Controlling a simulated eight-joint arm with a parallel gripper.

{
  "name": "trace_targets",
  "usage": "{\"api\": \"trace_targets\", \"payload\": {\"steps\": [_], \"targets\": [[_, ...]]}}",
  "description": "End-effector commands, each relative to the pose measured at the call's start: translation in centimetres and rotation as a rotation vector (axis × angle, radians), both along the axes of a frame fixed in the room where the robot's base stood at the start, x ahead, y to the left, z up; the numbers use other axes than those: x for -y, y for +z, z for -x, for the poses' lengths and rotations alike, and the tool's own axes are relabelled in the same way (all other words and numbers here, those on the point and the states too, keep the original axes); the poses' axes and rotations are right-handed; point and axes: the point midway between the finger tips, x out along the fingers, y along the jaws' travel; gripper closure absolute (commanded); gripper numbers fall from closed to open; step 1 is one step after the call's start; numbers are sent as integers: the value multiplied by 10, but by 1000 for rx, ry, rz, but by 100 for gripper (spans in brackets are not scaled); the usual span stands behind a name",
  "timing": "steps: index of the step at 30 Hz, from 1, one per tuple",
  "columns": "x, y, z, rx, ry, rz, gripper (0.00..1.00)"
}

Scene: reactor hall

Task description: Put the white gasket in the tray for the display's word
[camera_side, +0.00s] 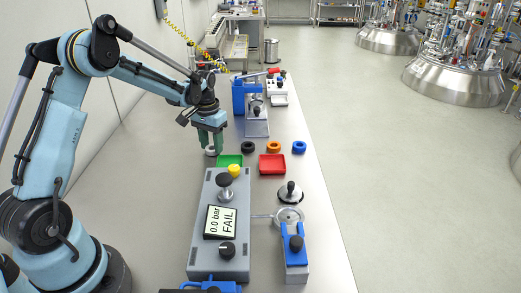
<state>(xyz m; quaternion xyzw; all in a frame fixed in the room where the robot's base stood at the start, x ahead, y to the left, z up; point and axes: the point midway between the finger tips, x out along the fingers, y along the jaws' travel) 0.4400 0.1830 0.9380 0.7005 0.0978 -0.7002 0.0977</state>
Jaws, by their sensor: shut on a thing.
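The white gasket (211,151) is a small pale ring at the tips of my gripper (211,147). My gripper is shut on it, at the back left corner of the green tray; whether the ring touches the table I cannot tell. The green tray (230,160) and the red tray (272,164) lie side by side behind the grey test box, and both look empty. The display (221,221) on the box reads "0.0 bar" and "FAIL".
Black (247,147), orange (274,146) and blue (299,147) rings lie in a row behind the trays. The grey box (232,262) carries a yellow knob (233,170). A black-knobbed disc (290,193) and a blue clamp (294,244) stand right of it. A blue press (246,98) stands farther back.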

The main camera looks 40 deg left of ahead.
Motion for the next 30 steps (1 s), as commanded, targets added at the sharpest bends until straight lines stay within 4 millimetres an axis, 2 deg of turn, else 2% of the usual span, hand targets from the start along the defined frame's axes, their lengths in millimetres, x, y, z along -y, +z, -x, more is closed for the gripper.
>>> {"api": "trace_targets", "payload": {"steps": [7,8,9,20,23,30], "targets": [[0,-3,0,0,0,0,73],[0,-3,0,0,0,0,52],[0,-3,0,0,0,0,46],[0,1,0,0,0,0,45],[0,12,0,0,0,0,45],[0,58,0,0,0,0,45]]}}
